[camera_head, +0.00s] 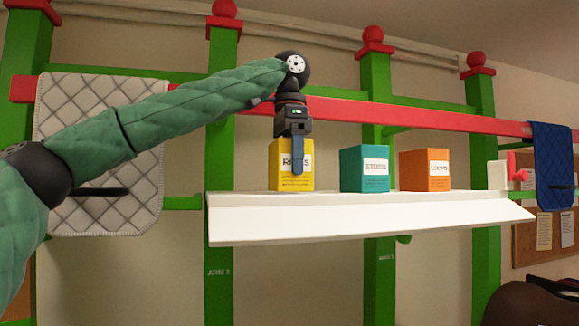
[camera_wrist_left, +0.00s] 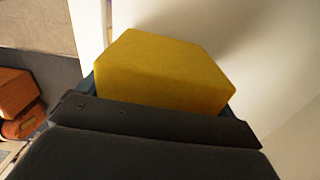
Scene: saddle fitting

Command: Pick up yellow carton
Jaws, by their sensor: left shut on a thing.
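The yellow carton (camera_head: 283,180) stands upright at the left part of the white shelf (camera_head: 370,218) in the head view. My left gripper (camera_head: 298,168) comes down from above and is shut on the carton, with a blue finger across its labelled front. In the left wrist view, the carton's yellow top (camera_wrist_left: 165,70) fills the space beyond the dark gripper body, and bits of blue finger (camera_wrist_left: 226,110) show at its sides. The carton's base looks level with the shelf; I cannot tell whether it touches. My right gripper is not in view.
A teal carton (camera_head: 364,170) and an orange carton (camera_head: 425,171) stand to the right on the shelf. A red rail (camera_head: 420,115) runs behind and above. A quilted white pad (camera_head: 100,150) hangs left, a blue pad (camera_head: 553,165) right.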

